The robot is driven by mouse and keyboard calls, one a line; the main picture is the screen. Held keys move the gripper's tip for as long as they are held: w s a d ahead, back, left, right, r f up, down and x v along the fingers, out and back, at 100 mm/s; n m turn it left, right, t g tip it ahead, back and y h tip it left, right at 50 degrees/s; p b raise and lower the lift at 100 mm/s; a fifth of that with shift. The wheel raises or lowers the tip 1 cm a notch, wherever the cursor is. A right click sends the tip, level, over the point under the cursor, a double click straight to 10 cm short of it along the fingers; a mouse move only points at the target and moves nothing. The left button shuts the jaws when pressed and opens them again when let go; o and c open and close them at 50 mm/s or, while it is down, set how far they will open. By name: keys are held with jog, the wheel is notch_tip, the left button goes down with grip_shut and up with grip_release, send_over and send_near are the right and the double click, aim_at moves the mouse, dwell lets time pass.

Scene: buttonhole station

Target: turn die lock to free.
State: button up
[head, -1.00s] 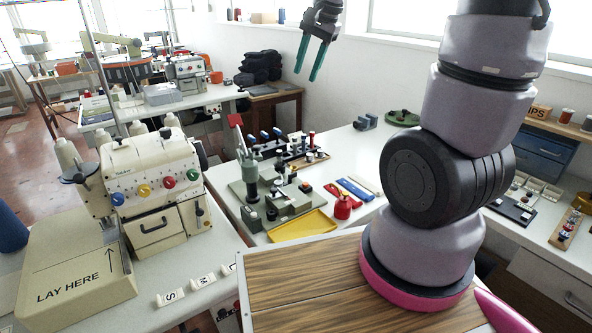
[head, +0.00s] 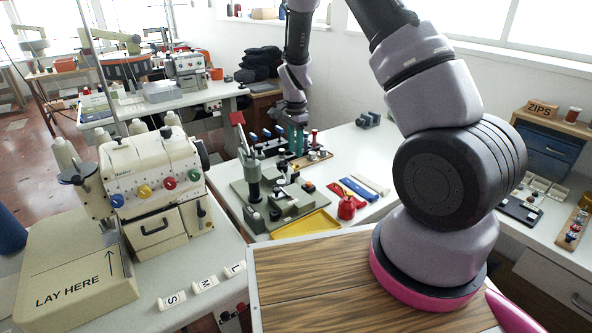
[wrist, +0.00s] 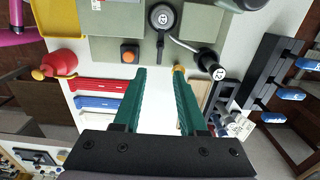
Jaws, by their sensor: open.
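The grey-green buttonhole station (head: 292,203) stands on the white table left of centre, with an upright press column (head: 253,178). In the wrist view a black round knob with a short lever (wrist: 162,18) sits on its grey plate, beside an orange button (wrist: 128,53). A bent metal lever with a black end knob (wrist: 207,62) reaches to the right. I cannot tell which of these is the die lock. My gripper (wrist: 159,72) is open and empty, its green fingers pointing at the station. In the head view my gripper (head: 295,152) is down at the station's far side.
A black rack with blue-handled tools (wrist: 270,75) is close at the right in the wrist view. A cream sewing machine (head: 150,175) stands left.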

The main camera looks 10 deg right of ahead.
aim_at(292, 179)
notch_tip(292, 179, down, 9)
jog(key=shift+r, duration=0.1)
dwell(0.3)
grip_shut()
